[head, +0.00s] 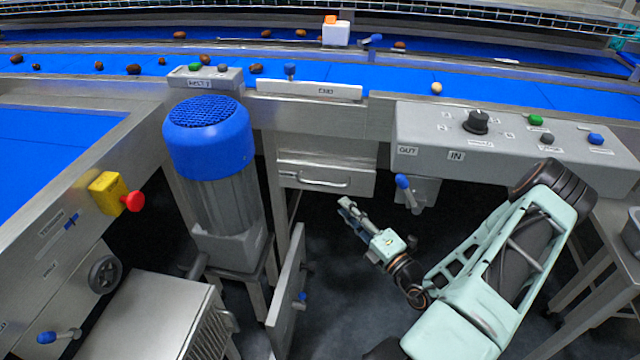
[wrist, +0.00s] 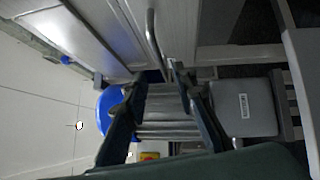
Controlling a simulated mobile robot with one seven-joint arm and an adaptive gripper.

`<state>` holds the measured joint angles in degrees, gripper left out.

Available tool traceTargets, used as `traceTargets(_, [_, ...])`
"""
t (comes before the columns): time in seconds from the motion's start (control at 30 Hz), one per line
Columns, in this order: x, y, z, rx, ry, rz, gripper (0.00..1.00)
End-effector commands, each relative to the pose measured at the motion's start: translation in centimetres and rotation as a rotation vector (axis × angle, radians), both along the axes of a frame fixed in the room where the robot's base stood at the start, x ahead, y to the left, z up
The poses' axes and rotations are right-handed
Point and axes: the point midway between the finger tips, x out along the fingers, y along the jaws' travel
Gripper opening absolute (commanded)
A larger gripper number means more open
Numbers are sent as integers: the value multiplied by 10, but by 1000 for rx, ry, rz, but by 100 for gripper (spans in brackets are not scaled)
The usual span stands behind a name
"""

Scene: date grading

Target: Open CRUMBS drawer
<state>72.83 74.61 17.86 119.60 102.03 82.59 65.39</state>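A grey drawer front (head: 358,184) sits under the conveyor, with a curved metal bar handle (head: 318,182) across it. I cannot read a CRUMBS label on it, and I cannot tell whether it is fully closed. My gripper (head: 346,206) is below and to the right of the handle in the head view, apparently apart from it. In the wrist view my gripper (wrist: 162,88) has its two fingers spread with nothing clearly held between them. The handle (wrist: 152,38) there runs down toward the space just beyond the fingertips, beside the pale drawer front (wrist: 108,25).
A blue-capped motor (head: 208,140) stands left of the drawer. A hinged grey panel (head: 287,290) stands upright below. A control box (head: 430,130) and a blue-tipped lever (head: 404,184) are right of the drawer. Open dark floor (head: 335,285) lies beneath my gripper.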

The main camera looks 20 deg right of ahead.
Motion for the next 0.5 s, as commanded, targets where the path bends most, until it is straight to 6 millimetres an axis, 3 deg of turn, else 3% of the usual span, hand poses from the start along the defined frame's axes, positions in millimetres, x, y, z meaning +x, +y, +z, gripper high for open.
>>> traceTargets(0.17, [16,1,4,15,-11,-12,25])
traceTargets(0.5, [77,14,11,11,-9,-8,25])
